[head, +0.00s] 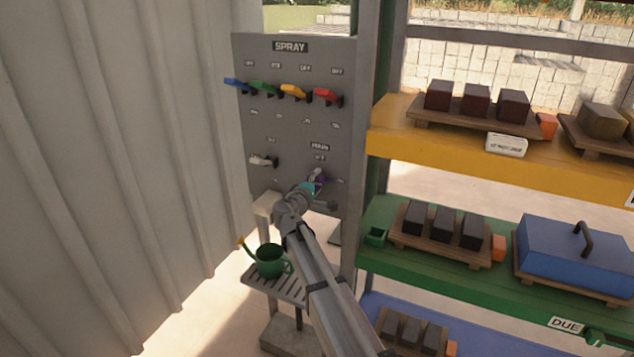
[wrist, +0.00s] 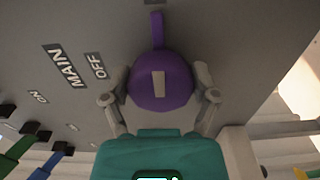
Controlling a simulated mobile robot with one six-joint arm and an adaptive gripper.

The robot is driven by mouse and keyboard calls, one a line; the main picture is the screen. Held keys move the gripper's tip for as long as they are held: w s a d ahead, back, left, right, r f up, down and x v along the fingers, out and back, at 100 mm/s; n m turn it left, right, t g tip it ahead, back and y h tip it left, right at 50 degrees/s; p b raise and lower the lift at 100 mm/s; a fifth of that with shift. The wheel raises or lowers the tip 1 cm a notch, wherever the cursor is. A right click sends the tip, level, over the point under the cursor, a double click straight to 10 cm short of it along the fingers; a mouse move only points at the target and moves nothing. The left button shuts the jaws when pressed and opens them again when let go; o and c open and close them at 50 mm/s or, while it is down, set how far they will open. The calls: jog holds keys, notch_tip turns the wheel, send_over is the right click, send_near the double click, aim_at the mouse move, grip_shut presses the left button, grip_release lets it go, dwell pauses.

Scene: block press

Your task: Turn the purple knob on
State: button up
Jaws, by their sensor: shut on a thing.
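The purple knob (wrist: 160,82) is on the grey SPRAY panel (head: 290,130), below the MAIN label. In the wrist view it is round, with a pale bar on its face and a narrow purple tab reaching toward the top of the picture. OFF and ON labels are on the panel to its left there. My gripper (wrist: 159,76) is shut on the knob, one finger on each side. In the head view my gripper (head: 312,188) is at the panel's lower right and hides most of the purple knob (head: 320,180).
Blue, green, yellow and red levers (head: 295,91) line the upper panel, and a white lever (head: 263,161) is lower left. A green watering can (head: 270,261) stands on a small slatted stand below. Shelves with dark blocks (head: 476,100) stand right; a corrugated wall (head: 120,150) is left.

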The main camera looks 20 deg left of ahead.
jog(key=o, duration=1)
jog(key=s, duration=1.2)
jog(key=shift+s, duration=0.1)
dwell(0.4)
